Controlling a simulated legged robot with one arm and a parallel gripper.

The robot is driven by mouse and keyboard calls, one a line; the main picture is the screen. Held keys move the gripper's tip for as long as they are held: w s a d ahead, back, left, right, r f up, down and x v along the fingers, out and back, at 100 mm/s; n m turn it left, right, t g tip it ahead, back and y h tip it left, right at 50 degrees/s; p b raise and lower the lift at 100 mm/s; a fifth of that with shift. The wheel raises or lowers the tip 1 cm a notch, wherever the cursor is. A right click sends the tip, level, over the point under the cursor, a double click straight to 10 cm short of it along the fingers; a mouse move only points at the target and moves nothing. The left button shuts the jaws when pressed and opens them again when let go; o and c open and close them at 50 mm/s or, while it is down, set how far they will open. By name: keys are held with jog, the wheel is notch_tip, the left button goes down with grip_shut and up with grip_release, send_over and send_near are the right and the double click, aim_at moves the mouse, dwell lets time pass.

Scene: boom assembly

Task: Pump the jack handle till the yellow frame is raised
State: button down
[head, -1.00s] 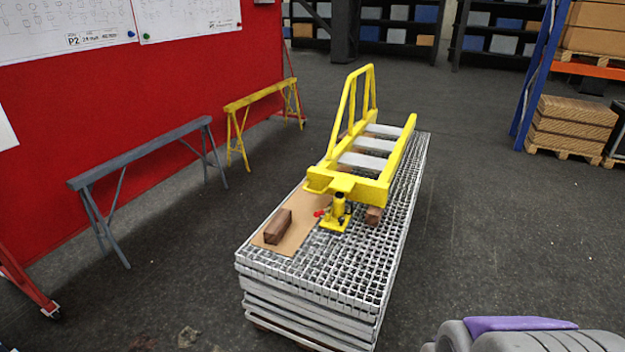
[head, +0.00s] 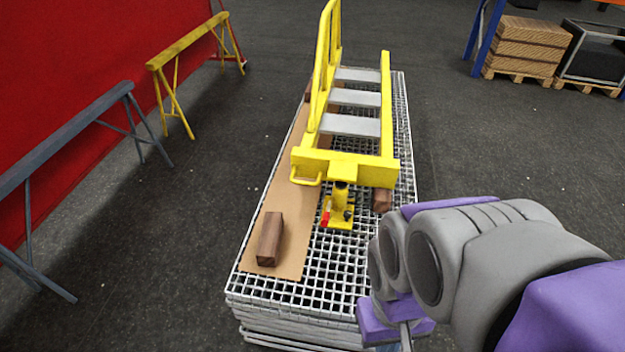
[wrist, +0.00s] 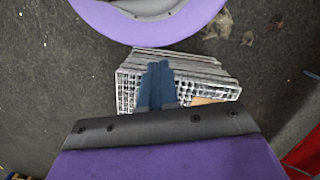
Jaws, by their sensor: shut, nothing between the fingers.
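The yellow frame (head: 388,130), with grey steps and a side rail, lies along a stack of metal gratings (head: 300,290). The yellow bottle jack (head: 340,205) stands upright on the top grating under the frame's near crossbar. A red part (head: 325,219) shows at the jack's left front; I cannot make out a long handle. My gripper shows in the wrist view (wrist: 156,85) as two blue fingers lying together, shut and empty, over the gratings' near end. In the head view the fingers are mostly hidden below my wrist, in front of and to the right of the jack.
A brown wooden block (head: 270,239) lies on a cardboard sheet (head: 290,200) left of the jack. Another wooden block (head: 382,200) sits under the frame's right near corner. Grey (head: 75,130) and yellow (head: 185,45) trestles stand at left.

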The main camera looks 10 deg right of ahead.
jog(key=d, duration=0.3)
jog(key=m+t+p, duration=0.3)
jog(key=m+p, duration=0.1)
jog(key=p, duration=0.2)
send_over(326, 215)
jog(key=w+d, duration=0.1)
jog(key=d, duration=0.1)
jog(key=shift+y, duration=0.3)
jog(key=f, duration=2.6)
jog(key=shift+a, duration=0.2)
jog(key=shift+s+a+f+b, duration=0.2)
jog(key=shift+s+f, duration=0.1)
jog(key=shift+f, duration=0.2)
jog(key=shift+s+a+f+b, duration=0.1)
jog(key=shift+s+f+b, duration=0.15)
jog(key=shift+f, duration=0.25)
jog(key=shift+s+a+f, duration=0.1)
jog(key=shift+a+f, duration=0.25)
